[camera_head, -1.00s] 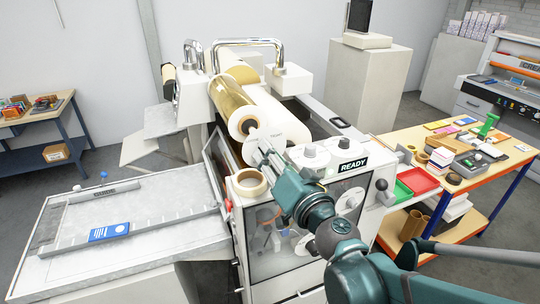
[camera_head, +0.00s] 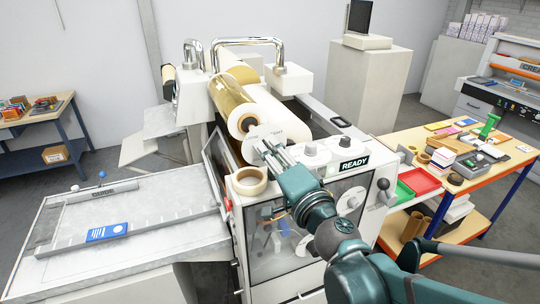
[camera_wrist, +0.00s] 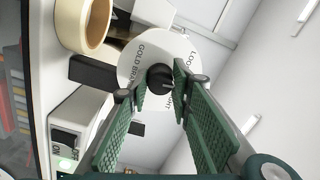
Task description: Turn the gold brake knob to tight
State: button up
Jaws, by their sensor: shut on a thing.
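The gold brake knob (camera_wrist: 160,79) is small and black in the wrist view, at the middle of a white round dial. The dial (camera_wrist: 136,68) is printed GOLD BRAKE, with LOOSE and TIGHT lettering partly hidden by my fingers. My gripper (camera_wrist: 162,98) has a green-padded finger on each side of the knob and is shut on it. A pale line on the knob points to the right, near the TIGHT lettering. In the head view my gripper (camera_head: 266,149) reaches the dial (camera_head: 262,132) below the gold roll (camera_head: 231,100); the knob is hidden there.
A cream tape roll (camera_head: 249,181) sits left of my gripper on the machine's top. More white knobs (camera_head: 312,153) and a READY display (camera_head: 354,164) are close on its right. A white roll (camera_head: 272,107) lies beside the gold roll. A flat bed (camera_head: 150,210) extends left.

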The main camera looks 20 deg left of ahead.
jog(key=m+b, duration=0.1)
jog(key=m, duration=1)
jog(key=shift+t, duration=0.3)
jog(key=o, duration=0.9)
jog(key=shift+s, duration=0.1)
jog(key=v, duration=1.1)
jog(key=shift+s+d, duration=0.25)
jog(key=shift+s, duration=0.05)
jog(key=shift+r, duration=0.15)
jog(key=shift+d+b, duration=0.1)
jog(key=shift+b, duration=0.2)
dwell(0.3)
